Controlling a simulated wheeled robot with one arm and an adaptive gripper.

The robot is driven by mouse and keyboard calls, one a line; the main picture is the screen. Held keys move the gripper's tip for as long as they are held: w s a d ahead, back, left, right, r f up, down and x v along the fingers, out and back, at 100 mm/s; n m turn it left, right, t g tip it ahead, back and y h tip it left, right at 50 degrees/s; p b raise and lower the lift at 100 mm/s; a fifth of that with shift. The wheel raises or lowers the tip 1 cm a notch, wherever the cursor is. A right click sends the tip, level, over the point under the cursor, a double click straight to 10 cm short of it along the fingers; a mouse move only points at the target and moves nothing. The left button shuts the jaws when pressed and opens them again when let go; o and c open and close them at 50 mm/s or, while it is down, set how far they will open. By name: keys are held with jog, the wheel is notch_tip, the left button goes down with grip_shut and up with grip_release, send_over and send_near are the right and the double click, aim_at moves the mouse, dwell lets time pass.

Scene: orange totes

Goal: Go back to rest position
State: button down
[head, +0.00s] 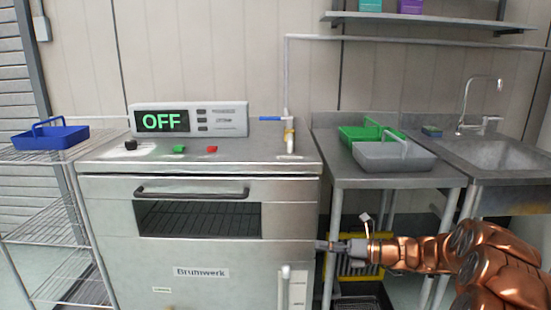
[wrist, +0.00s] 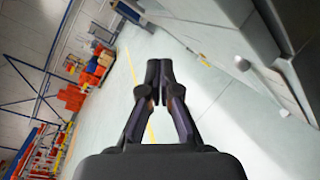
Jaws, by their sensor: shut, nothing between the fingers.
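My gripper (head: 338,246) is at the end of my copper-coloured arm, which reaches in from the lower right of the head view. The gripper lies level in front of the right side of the steel oven (head: 220,212), below the height of its door handle. In the wrist view my gripper (wrist: 159,75) has its fingertips together, with nothing between them. The wrist view looks along a pale floor with a yellow line. Whether the gripper touches the oven's side cannot be told.
The oven's panel (head: 190,120) reads OFF. A blue tote (head: 50,137) stands on a wire rack at left. Green (head: 358,133) and grey (head: 393,155) totes stand on the steel table beside the sink (head: 495,153). Orange bins (wrist: 90,78) stand far off in the wrist view.

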jog(key=s+a+r+n+g+h+p, duration=0.4)
jog(key=s+r+n+p, duration=0.4)
jog(key=s, duration=0.5)
jog(key=s+a+r+n+g+h+p, duration=0.2)
jog(key=s+a+r+n+g+p, duration=0.3)
jog(key=s+r+n, duration=0.65)
jog(key=s+d+r+n+h+p, duration=0.3)
jog(key=s+d+n+p, duration=0.1)
jog(key=s, duration=0.3)
jog(key=s+d+r+n+t+h+p, duration=0.1)
jog(key=s+d+r+n+h+p, duration=0.2)
jog(key=s, duration=0.5)
jog(key=s+d+r+n+h+p, duration=0.3)
jog(key=s+d+n+p, duration=0.2)
jog(key=s+d+p, duration=0.1)
jog(key=shift+s+d+t+h+p, duration=0.4)
jog(key=shift+s+p, duration=0.3)
jog(key=shift+s, duration=0.1)
